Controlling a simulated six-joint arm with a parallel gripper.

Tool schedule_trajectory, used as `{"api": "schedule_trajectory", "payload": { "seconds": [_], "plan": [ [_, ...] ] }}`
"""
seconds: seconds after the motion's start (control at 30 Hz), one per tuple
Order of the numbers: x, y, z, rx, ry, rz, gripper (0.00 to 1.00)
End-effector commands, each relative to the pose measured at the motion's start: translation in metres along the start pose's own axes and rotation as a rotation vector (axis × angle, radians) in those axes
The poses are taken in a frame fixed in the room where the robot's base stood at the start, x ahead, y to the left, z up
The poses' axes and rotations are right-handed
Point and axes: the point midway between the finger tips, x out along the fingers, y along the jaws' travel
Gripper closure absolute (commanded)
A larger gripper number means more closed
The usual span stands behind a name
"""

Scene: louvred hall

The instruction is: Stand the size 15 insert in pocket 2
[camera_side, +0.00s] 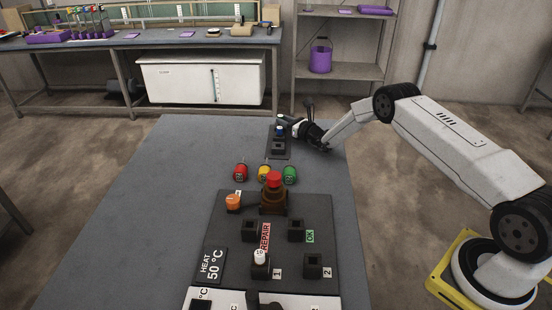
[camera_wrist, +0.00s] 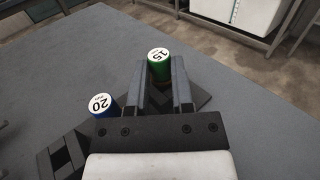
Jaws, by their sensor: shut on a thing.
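The size 15 insert (camera_wrist: 159,55), green with a white top marked 15, stands between my gripper's fingers (camera_wrist: 161,72) in the wrist view; my gripper is shut on it. In the side view my gripper (camera_side: 289,122) is at the dark rack (camera_side: 278,154) at the table's far end. I cannot tell whether the insert is still seated in the rack or lifted. Pocket 2 (camera_side: 313,261), a dark square socket with label 2, looks empty on the near panel.
Pocket 1 (camera_side: 261,271) holds a white-topped insert. Empty sockets stand by REPAIR (camera_side: 249,231) and OK (camera_side: 296,231). A red knob on a brown block (camera_side: 273,196) and an orange piece (camera_side: 233,202) stand behind them. Red, yellow and green cylinders (camera_side: 289,174) lie between rack and panel.

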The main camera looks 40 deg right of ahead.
Motion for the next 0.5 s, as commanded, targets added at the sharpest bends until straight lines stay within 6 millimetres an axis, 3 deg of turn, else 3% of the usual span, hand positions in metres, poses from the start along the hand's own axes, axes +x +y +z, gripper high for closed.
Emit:
{"api": "schedule_trajectory", "payload": {
  "seconds": [0.5],
  "plan": [
    [0.0, 0.0, 0.039, 0.0, -0.001, 0.0, 1.0]
  ]
}}
